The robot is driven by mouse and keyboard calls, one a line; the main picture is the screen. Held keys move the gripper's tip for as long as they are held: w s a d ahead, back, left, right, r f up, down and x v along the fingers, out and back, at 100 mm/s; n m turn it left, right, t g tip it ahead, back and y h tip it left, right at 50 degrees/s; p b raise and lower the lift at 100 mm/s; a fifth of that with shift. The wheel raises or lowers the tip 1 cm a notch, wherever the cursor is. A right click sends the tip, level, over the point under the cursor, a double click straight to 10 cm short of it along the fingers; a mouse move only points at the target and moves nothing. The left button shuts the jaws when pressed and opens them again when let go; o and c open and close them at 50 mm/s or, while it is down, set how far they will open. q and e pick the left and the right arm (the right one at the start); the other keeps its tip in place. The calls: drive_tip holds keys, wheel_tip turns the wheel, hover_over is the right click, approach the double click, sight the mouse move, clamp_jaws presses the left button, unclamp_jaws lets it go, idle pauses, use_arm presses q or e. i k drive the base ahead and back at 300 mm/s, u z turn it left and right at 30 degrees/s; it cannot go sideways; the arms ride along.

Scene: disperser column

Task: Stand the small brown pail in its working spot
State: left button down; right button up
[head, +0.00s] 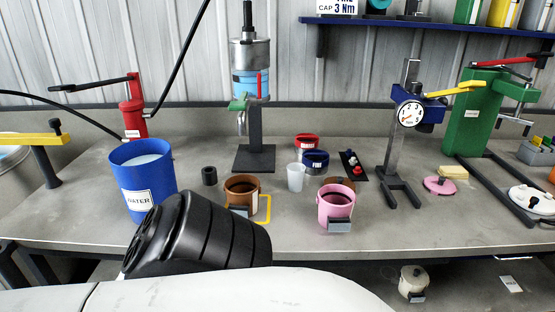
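The small brown pail (242,188) stands upright on the grey bench, left of centre, with a pale label and a grey block on its front. Neither of my grippers shows; only arm links fill the bottom.
A blue water bucket (143,178) stands left and a pink pail (336,205) right. A white cup (296,177), red and blue tubs (315,162) and a dark ring (209,176) are close by. A dial stand (408,115) and green press (470,130) stand right.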

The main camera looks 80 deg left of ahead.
sight(242, 200)
drive_tip(key=k, duration=0.45)
drive_tip(key=u, duration=0.85)
